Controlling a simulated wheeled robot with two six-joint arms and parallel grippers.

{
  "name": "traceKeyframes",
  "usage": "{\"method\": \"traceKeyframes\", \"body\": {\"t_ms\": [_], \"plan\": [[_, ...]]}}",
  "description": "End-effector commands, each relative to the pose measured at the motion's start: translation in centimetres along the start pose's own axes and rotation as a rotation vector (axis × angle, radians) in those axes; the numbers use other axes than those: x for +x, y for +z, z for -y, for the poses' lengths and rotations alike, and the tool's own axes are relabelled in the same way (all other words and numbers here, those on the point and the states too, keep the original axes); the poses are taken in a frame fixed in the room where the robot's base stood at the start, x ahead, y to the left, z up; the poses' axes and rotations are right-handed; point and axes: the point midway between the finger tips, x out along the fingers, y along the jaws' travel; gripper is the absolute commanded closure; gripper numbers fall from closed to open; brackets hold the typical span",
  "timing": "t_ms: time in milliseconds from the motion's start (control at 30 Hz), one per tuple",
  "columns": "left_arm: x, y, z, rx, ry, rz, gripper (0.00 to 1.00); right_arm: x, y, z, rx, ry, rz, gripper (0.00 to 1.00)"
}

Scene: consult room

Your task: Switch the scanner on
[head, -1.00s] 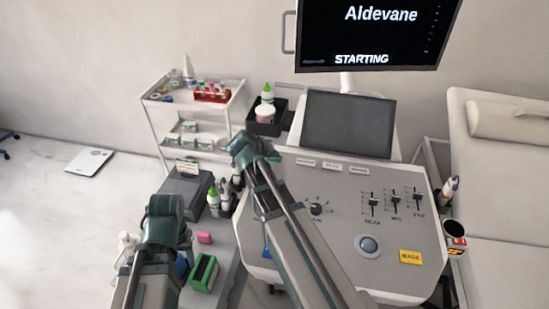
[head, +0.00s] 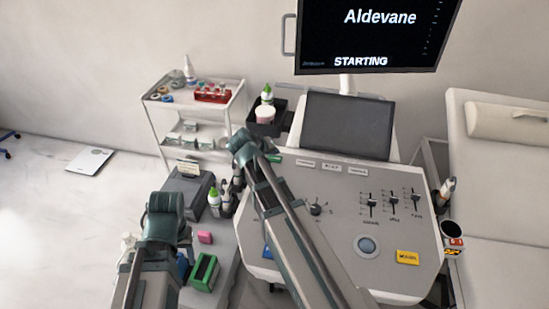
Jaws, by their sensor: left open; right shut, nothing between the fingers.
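The scanner is a grey console (head: 335,215) with knobs, sliders, a round trackball (head: 367,246) and a dark tilted screen (head: 347,126). The monitor (head: 375,40) above it is lit and reads "Aldevane" and "STARTING". A small green patch (head: 275,158) shows at the console's upper left corner, beside my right wrist; I cannot tell its exact shape. My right gripper (head: 237,180) is shut and empty at the console's upper left edge, mostly hidden under its wrist. My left gripper (head: 186,246) is open over the side table, largely hidden by its own arm.
A side table left of the console holds a grey box (head: 187,190), a green-capped bottle (head: 214,203), a pink block (head: 204,237) and a green box (head: 204,272). A white trolley (head: 196,105) stands behind. A padded couch (head: 500,150) is at the right. Floor at left is mostly clear.

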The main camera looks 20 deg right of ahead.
Motion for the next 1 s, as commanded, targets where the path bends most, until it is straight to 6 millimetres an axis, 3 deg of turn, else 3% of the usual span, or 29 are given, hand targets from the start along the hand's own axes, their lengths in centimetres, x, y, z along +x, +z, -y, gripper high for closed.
{"method": "traceKeyframes", "body": {"t_ms": [533, 1000], "plan": [[-4.9, 0.3, 0.5, 0.0, 0.0, 0.0, 0.5, -3.4, -2.5, -2.5, 0.0, 0.0, 0.0, 1.0], [-4.9, 0.3, 0.5, 0.0, 0.0, 0.0, 0.5, -3.4, -2.5, -2.5, 0.0, 0.0, 0.0, 1.0]]}}
